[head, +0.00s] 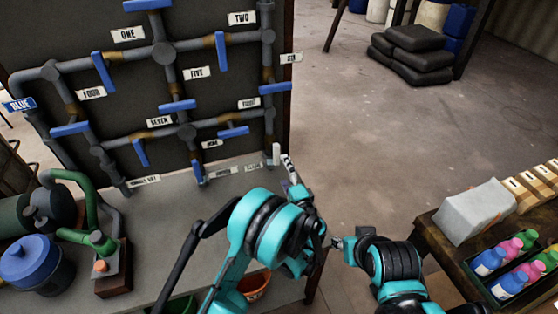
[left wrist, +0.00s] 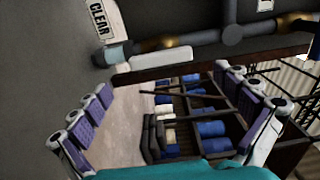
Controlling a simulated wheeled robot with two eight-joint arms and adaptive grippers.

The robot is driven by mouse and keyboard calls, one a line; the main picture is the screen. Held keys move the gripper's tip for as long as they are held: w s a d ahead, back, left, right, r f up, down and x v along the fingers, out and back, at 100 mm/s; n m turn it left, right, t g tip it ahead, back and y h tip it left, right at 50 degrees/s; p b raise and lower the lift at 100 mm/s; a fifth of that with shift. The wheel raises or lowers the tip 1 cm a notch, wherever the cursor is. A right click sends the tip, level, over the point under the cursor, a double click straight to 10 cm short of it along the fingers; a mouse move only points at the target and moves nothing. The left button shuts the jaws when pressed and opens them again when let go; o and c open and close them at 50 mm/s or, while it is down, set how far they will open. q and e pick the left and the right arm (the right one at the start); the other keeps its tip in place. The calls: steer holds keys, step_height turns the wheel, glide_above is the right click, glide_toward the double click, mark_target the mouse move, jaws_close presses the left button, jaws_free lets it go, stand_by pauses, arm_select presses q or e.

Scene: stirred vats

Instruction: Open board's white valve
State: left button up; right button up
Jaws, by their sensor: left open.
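The board (head: 120,50) carries grey pipes with several blue valve handles. The white valve handle (head: 276,154) stands upright at the board's lower right edge. In the left wrist view the white handle (left wrist: 160,59) lies lengthwise across the picture, beyond the fingers and beside a CLEAR label (left wrist: 99,18). My left gripper (head: 288,168) is just right of and below the handle in the head view. In its wrist view its purple-padded fingers (left wrist: 165,88) are spread wide with nothing between them. My right gripper (head: 339,242) is low, away from the board; its finger opening is too small to tell.
A grey bench (head: 190,205) runs below the board, with a blue-lidded vat (head: 30,262) and a green pump (head: 95,240) at left. A crate of bottles (head: 510,265) stands at right. Black sacks (head: 412,55) lie behind. The floor between is clear.

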arm_select(q)
steer(key=v, duration=0.3)
steer(key=shift+s+d, duration=0.1)
steer(key=shift+s, duration=0.2)
steer(key=s+a+r+n+g, duration=0.3)
steer(key=a+r+n+g, duration=0.1)
steer(key=a, duration=0.5)
steer(key=s+a+r+n+g, duration=0.3)
steer(key=s+a+r, duration=0.1)
steer(key=a, duration=0.6)
steer(key=s+a+n+g+h, duration=0.3)
steer(key=s+n+h, duration=0.2)
steer(key=s, duration=1.5)
steer(key=shift+s+n+h, duration=0.15)
steer(key=shift+n+h, duration=0.15)
steer(key=shift+n, duration=0.8)
